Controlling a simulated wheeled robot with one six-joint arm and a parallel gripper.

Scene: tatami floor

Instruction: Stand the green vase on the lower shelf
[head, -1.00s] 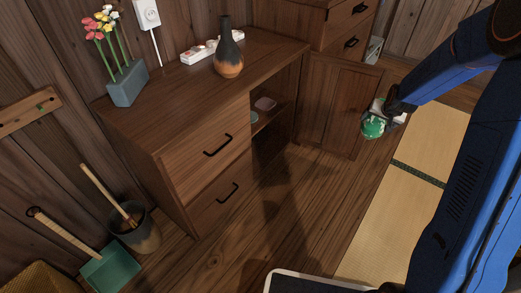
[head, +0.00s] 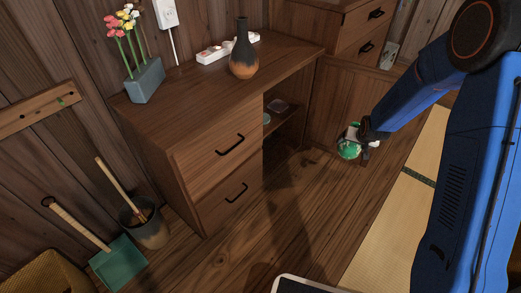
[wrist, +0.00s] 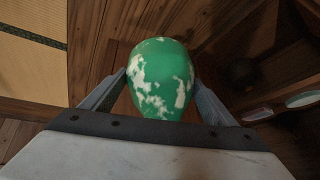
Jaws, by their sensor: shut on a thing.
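The green vase (head: 348,149) with white patches is held in my gripper (head: 362,138), in front of the cabinet and to the right of its open side. In the wrist view the vase (wrist: 161,78) sits between the two fingers of my gripper (wrist: 160,90), which press on its sides. Its far end points away from the wrist camera. The lower shelf (head: 284,122) is inside the open part of the cabinet (head: 215,110). Small dishes (head: 278,105) stand on it. The inside is dark and partly hidden by the drawer side.
On the cabinet top stand a dark and orange vase (head: 243,58), a power strip (head: 214,53) and a flower planter (head: 146,80). A taller drawer unit (head: 345,40) stands behind on the right. A bucket (head: 148,228) and dustpan (head: 118,262) are at the lower left. The wooden floor (head: 290,220) in front is clear.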

